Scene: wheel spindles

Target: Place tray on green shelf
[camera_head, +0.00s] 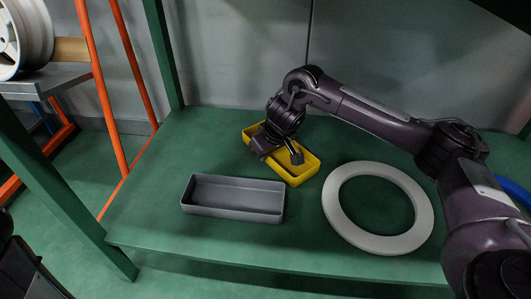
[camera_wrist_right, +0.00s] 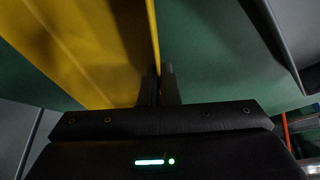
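A yellow tray (camera_head: 304,169) lies at an angle on the green shelf (camera_head: 160,225), towards the back. A grey tray (camera_head: 233,197) sits in front of it to the left, open side up and empty. My right gripper (camera_head: 281,157) is down at the yellow tray and hides part of its middle. In the right wrist view, my right fingers (camera_wrist_right: 160,87) are close together on either side of the thin edge of the yellow tray (camera_wrist_right: 95,45), and appear closed on it. My left gripper's fingers do not show.
A white ring (camera_head: 378,246) lies on the shelf to the right of the trays. Part of a blue object (camera_head: 513,192) shows at the right edge, behind my right arm. An orange-framed rack (camera_head: 103,92) with white wheels (camera_head: 36,34) stands at left. Front left of the shelf is clear.

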